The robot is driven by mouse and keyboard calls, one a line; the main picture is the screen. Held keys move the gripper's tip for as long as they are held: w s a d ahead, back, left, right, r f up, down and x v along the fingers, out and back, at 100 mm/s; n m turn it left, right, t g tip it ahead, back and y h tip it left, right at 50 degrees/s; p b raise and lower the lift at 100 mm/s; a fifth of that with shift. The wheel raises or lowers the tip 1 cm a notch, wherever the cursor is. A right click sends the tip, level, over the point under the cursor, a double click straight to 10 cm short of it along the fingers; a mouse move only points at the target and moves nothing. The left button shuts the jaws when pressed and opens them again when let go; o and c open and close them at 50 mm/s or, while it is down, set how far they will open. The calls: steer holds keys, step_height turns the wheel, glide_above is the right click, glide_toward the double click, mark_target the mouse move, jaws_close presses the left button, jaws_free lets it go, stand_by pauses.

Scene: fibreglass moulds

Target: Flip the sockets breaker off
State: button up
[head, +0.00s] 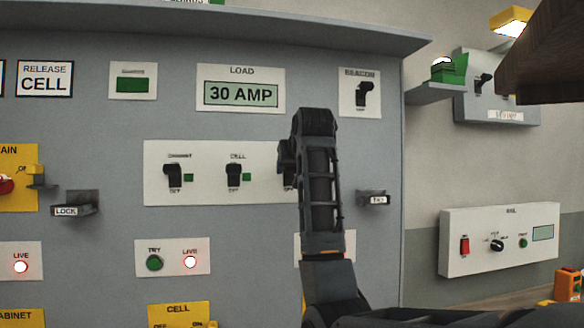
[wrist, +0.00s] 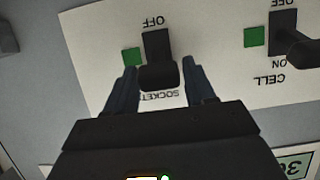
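The sockets breaker (wrist: 156,45) is a black switch on a white panel, seen upside down in the wrist view. Its lever (wrist: 158,77) leans toward the SOCKETS label, away from the OFF mark. A green square (wrist: 131,57) sits beside it. My gripper (wrist: 157,84) is open, with one dark finger on each side of the lever. Small gaps show between the fingers and the lever; contact at depth cannot be judged. In the head view my arm covers most of this breaker at the right end of the white panel (head: 215,195).
The cell breaker (head: 234,174) and another breaker (head: 173,175) are on the same panel. A LOCK bracket (head: 76,205) and a small labelled bracket (head: 373,199) stick out from the wall. The beacon switch (head: 362,94) is above right. A hood ledge overhangs the board.

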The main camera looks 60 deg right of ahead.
mark_target(290, 176)
steer(key=c, duration=0.7)
steer(key=shift+o, duration=0.2)
steer(key=shift+f, duration=0.1)
steer(key=f+t+h+b, duration=0.1)
steer(key=b, duration=0.3)
steer(key=shift+s+a+f, duration=0.15)
steer(key=shift+a, duration=0.05)
steer(key=f+t+h+b, duration=0.1)
steer(key=b, duration=0.2)
steer(key=f+t+h+b, duration=0.1)
steer(key=t+h+b, duration=0.1)
steer(key=b, duration=0.2)
steer(key=shift+s+a+h, duration=0.15)
steer(key=shift+a+h, duration=0.05)
steer(key=shift+h, duration=0.1)
steer(key=t+h+b, duration=0.1)
steer(key=b, duration=0.2)
steer(key=f+t+h+b, duration=0.1)
steer(key=h+b, duration=0.1)
steer(key=b, duration=0.1)
steer(key=shift+f+t, duration=0.15)
steer(key=shift+t, duration=0.25)
steer(key=shift+d+f+t+h+b, duration=0.15)
steer(key=shift+t+h+b, duration=0.4)
steer(key=shift+b, duration=0.4)
steer(key=shift+h, duration=0.25)
